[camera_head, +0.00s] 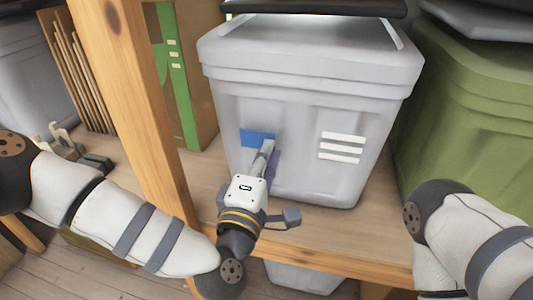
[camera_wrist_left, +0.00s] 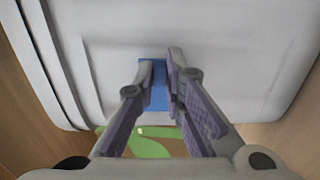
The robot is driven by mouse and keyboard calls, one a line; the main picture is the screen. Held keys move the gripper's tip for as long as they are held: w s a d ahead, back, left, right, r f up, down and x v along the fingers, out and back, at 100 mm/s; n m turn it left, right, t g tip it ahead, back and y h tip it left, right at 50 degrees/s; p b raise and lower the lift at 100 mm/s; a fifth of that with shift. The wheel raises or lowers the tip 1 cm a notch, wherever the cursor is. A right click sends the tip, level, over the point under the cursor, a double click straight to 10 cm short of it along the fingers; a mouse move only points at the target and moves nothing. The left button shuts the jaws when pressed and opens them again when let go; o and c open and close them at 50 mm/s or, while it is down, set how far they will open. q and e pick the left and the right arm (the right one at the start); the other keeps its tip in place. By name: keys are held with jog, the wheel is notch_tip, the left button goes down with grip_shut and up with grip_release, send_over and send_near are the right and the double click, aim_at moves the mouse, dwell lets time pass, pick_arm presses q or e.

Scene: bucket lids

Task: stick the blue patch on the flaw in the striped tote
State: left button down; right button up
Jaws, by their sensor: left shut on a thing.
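The striped tote (camera_head: 300,110) is a grey bin with several white stripes on its front, standing on a wooden shelf; its wall also fills the left wrist view (camera_wrist_left: 225,70). The blue patch (camera_head: 252,138) is at the left part of the tote's front, flat against or very close to it; contact is unclear. It also shows between the fingers in the left wrist view (camera_wrist_left: 157,92). My left gripper (camera_head: 267,148) is shut on the patch, its fingertips at the tote's front. I see no flaw; the patch or fingers may hide it. My right gripper is out of view.
A wooden post (camera_head: 125,100) stands left of the tote. A green bin (camera_head: 470,125) stands close on its right. Behind the post is a brown and green box (camera_head: 180,80). The shelf (camera_head: 330,235) is bare in front of the tote.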

pick_arm(q)
jog(key=shift+w+d, duration=0.15)
jog(key=shift+w, duration=0.35)
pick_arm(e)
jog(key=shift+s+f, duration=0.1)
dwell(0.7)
pick_arm(q)
jog(key=c, duration=1.6)
grip_release()
jog(key=shift+c, duration=0.5)
jog(key=p+v, duration=0.2)
jog(key=v, duration=0.5)
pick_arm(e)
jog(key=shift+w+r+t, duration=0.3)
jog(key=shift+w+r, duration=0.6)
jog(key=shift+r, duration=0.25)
